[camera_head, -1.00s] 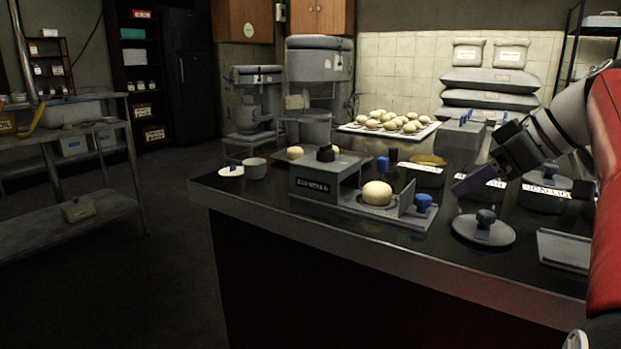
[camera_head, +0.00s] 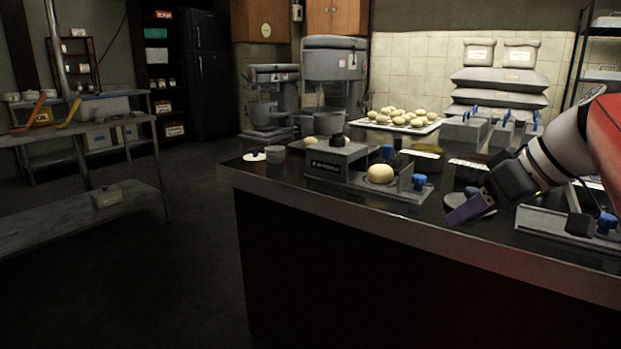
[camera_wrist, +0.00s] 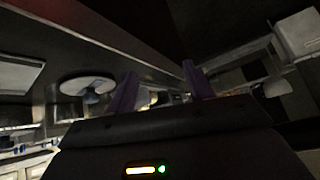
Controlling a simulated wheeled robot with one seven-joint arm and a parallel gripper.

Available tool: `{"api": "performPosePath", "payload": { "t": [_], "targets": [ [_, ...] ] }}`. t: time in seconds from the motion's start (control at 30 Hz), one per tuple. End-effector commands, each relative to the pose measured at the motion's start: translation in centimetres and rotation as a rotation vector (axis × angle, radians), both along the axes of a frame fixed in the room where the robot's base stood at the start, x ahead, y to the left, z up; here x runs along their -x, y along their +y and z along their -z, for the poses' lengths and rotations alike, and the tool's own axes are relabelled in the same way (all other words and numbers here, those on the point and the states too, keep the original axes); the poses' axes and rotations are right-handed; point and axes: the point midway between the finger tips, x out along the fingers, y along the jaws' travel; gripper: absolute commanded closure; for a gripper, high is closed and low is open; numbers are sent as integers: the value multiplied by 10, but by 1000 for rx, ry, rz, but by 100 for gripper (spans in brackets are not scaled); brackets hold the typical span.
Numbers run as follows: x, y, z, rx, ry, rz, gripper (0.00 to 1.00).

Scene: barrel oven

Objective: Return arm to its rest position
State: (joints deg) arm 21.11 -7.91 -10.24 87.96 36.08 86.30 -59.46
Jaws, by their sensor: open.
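My gripper (camera_head: 458,212) is at the right end of my arm's reach in the head view, over the front right part of the dark counter (camera_head: 300,200). In the wrist view its two purple fingers (camera_wrist: 158,88) stand apart with nothing between them. The gripper is open and empty.
A grey device with a dough ball (camera_head: 380,173) and a blue knob (camera_head: 419,182) stands left of my gripper. A grey tray (camera_head: 545,222) lies to its right. Dough balls fill a tray (camera_head: 378,124) at the back. The floor (camera_head: 190,270) left of the counter is clear.

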Motion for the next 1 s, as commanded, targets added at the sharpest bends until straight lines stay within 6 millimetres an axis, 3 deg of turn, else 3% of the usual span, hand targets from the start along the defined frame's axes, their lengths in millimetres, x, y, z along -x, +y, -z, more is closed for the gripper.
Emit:
{"api": "performPosePath", "payload": {
  "t": [0.27,0.43,0.6,0.77,1.0],
  "targets": [
    [44,47,61,22,141,190,48],
    [95,78,131,89,200,365,48],
    [135,90,190,147,182,492,48],
    [150,92,216,165,157,543,48],
    [152,92,220,167,154,553,48]
  ]
}}
